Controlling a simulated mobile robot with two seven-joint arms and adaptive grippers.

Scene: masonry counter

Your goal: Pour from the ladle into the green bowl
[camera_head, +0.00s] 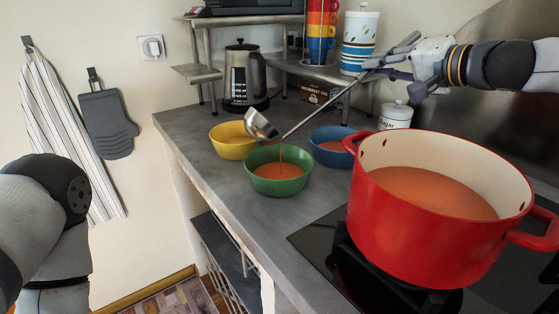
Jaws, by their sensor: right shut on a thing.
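The ladle (261,125) is steel, with its cup tilted above the green bowl (278,186). A thin stream of orange soup falls from the cup into the bowl, which holds orange soup. The ladle's long handle slopes up to the right to my right gripper (392,70), which is shut on it. The fingers are partly seen from the side. My left arm shows at the left edge, but its gripper is out of the picture.
A yellow bowl (229,144) and a blue bowl (326,155) with soup stand behind the green one. A red pot (428,240) of soup sits on the stove at right. A kettle (240,75), a sugar jar (396,115) and a shelf stand behind. The counter's left front is clear.

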